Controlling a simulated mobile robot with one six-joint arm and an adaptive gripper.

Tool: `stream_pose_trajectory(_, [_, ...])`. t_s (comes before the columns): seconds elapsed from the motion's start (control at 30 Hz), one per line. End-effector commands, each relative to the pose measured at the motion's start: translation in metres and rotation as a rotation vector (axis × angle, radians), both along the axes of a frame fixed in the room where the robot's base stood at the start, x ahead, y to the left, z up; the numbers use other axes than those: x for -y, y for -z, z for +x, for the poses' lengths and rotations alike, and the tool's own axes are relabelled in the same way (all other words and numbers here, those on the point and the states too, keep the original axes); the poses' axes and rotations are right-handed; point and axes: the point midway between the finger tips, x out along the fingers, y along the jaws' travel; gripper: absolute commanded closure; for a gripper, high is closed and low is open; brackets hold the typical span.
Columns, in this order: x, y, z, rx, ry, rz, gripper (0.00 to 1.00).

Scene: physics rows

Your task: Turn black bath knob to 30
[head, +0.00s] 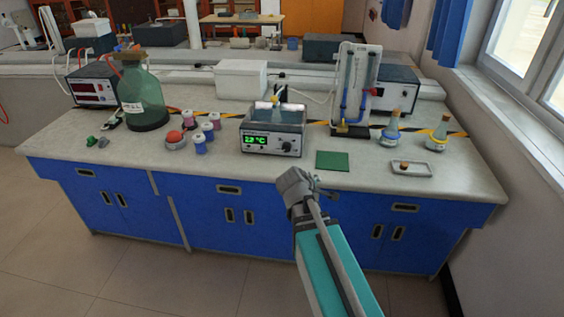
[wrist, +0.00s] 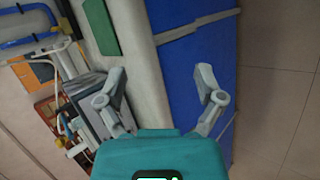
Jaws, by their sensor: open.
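The water bath (head: 272,132) is a grey box with a green lit display (head: 256,140) that appears to read 23 °C. Its black knob (head: 287,146) is on the front face, right of the display. My gripper (head: 316,184) is in front of the bench edge, below and to the right of the knob and apart from it. In the wrist view my gripper (wrist: 163,88) is open, its two fingers spread with nothing between them. In that view the bath is partly hidden behind the left finger, and I cannot make out the knob.
A green mat (head: 333,160) lies right of the bath. A tray (head: 411,169), flasks (head: 392,130) and a glass apparatus (head: 354,90) stand farther right. Small jars (head: 207,131) and a large green bottle (head: 143,97) stand left. Blue cabinets (head: 245,212) are below the bench.

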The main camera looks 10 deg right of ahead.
Motion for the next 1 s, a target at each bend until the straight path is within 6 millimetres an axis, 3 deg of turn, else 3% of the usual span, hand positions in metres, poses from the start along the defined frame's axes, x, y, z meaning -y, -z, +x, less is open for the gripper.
stream_pose_trajectory(0.03, [0.000, 0.012, 0.012, 0.003, -0.075, -0.088, 0.14])
stream_pose_trajectory(0.27, [-0.013, 0.010, 0.056, -0.018, -0.411, -0.538, 0.14])
stream_pose_trajectory(0.6, [-0.065, 0.010, 0.103, -0.131, -0.806, -1.217, 0.14])
stream_pose_trajectory(0.8, [-0.088, 0.010, 0.114, -0.188, -0.912, -1.447, 0.14])
stream_pose_trajectory(1.0, [-0.094, 0.009, 0.116, -0.204, -0.938, -1.508, 0.14])
